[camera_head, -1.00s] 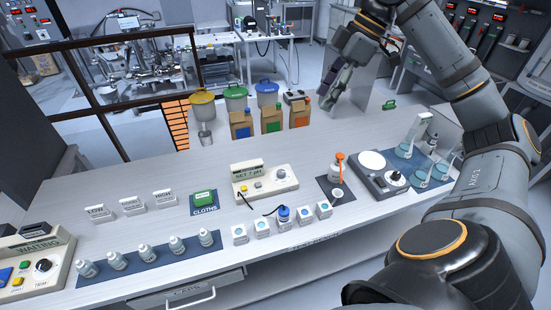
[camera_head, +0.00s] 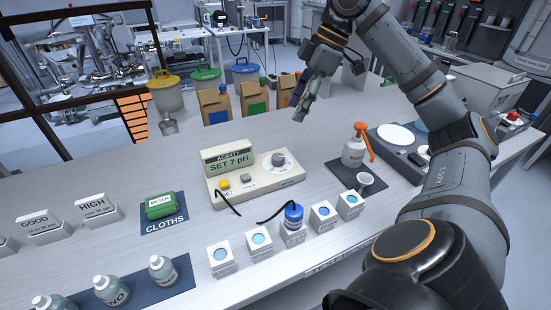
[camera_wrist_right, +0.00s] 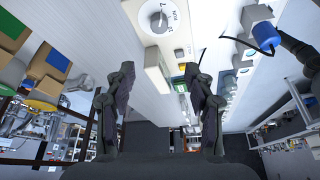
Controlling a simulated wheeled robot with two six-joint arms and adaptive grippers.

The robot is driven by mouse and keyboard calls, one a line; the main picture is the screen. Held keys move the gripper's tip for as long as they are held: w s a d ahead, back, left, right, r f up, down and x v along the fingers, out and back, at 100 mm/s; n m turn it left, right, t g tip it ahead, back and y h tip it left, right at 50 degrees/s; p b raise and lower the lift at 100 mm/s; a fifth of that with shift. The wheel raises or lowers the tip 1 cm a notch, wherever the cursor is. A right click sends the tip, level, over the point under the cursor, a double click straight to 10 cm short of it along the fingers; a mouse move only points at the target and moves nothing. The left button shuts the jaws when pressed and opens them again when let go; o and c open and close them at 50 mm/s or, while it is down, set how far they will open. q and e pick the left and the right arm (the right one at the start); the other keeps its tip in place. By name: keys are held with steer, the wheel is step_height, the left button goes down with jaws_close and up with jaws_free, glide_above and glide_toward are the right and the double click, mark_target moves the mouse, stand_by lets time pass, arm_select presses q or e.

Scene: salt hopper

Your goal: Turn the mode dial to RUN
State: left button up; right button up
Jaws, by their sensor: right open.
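A round pale dial (camera_head: 278,160) sits at the right end of a cream meter box (camera_head: 258,188) whose screen reads ACIDITY, SET 7 pH. In the right wrist view the dial (camera_wrist_right: 158,18) is at the top centre, with small marks around it. I cannot read RUN on it, so I cannot tell if it is the mode dial. My right gripper (camera_head: 300,108) is above and behind the meter, pointing down, apart from the dial. In the right wrist view its two fingers (camera_wrist_right: 161,85) are spread with nothing between them. My left gripper is out of view.
A spray bottle (camera_head: 355,145) with an orange head and a scale (camera_head: 395,137) stand to the right. Several brown cartons (camera_head: 253,98) line the back.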

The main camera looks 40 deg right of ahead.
steer(key=b, duration=0.2)
glide_toward(278, 156)
steer(key=r, duration=0.1)
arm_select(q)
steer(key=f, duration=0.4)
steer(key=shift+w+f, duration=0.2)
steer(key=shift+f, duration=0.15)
arm_select(e)
steer(key=shift+s+d+r, duration=0.25)
steer(key=b+x, duration=0.4)
steer(key=x, duration=0.5)
steer(key=shift+f, duration=0.15)
steer(key=shift+w+a+f, duration=0.2)
steer(key=shift+a+f, duration=0.05)
steer(key=shift+f, duration=0.2)
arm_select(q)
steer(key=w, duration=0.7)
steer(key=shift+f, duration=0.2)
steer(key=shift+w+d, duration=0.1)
arm_select(e)
jaws_close()
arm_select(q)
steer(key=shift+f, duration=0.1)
